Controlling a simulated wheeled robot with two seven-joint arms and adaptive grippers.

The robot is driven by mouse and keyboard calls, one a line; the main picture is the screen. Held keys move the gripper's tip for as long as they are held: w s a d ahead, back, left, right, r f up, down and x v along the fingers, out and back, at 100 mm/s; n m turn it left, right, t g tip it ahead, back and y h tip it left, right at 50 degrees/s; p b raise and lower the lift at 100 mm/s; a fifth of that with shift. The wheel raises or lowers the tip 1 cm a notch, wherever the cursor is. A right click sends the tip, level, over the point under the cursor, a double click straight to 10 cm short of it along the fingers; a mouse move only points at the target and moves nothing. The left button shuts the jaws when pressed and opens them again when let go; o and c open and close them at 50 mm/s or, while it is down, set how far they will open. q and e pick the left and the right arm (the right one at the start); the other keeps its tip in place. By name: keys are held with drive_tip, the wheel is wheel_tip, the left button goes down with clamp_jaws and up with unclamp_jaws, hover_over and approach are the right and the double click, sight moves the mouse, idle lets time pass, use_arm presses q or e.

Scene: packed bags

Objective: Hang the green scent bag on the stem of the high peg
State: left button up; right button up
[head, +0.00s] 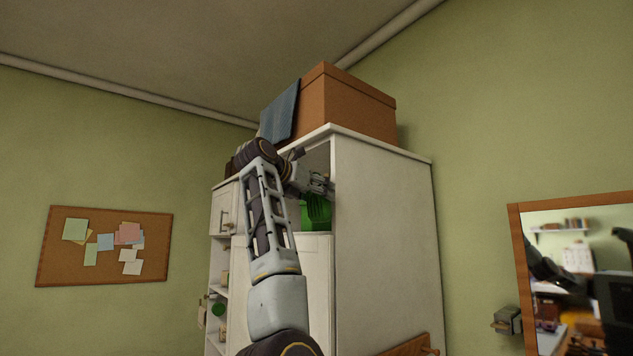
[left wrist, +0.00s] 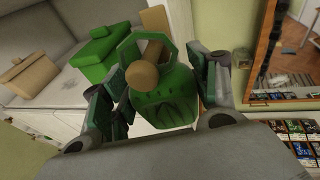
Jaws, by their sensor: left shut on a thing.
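My left gripper (head: 318,184) is up at the open top compartment of the tall white cabinet. In the left wrist view its fingers (left wrist: 158,95) are shut on the green scent bag (left wrist: 168,112), one finger on each side. The bag's handle loop stands up toward the top of that view. The wooden peg (left wrist: 143,77) shows its round end in front of the bag, within the loop's outline. I cannot tell for sure whether the loop is around the stem. A green shape (head: 317,212) below the gripper in the head view is partly hidden. My right gripper is not in view.
The white cabinet (head: 385,235) carries a brown box (head: 350,108) and a blue cloth (head: 280,112). A green box-like thing (left wrist: 97,55) and a tan one (left wrist: 30,78) lie in the compartment. A mirror (head: 514,250) hangs at the right.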

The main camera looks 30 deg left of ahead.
use_arm(q)
drive_tip(key=shift+w+d+f, duration=0.1)
drive_tip(key=shift+w+f, duration=0.15)
drive_tip(key=shift+f, duration=0.2)
idle(0.5)
idle(0.4)
drive_tip(key=o, duration=1.1)
drive_tip(key=v, duration=1.2)
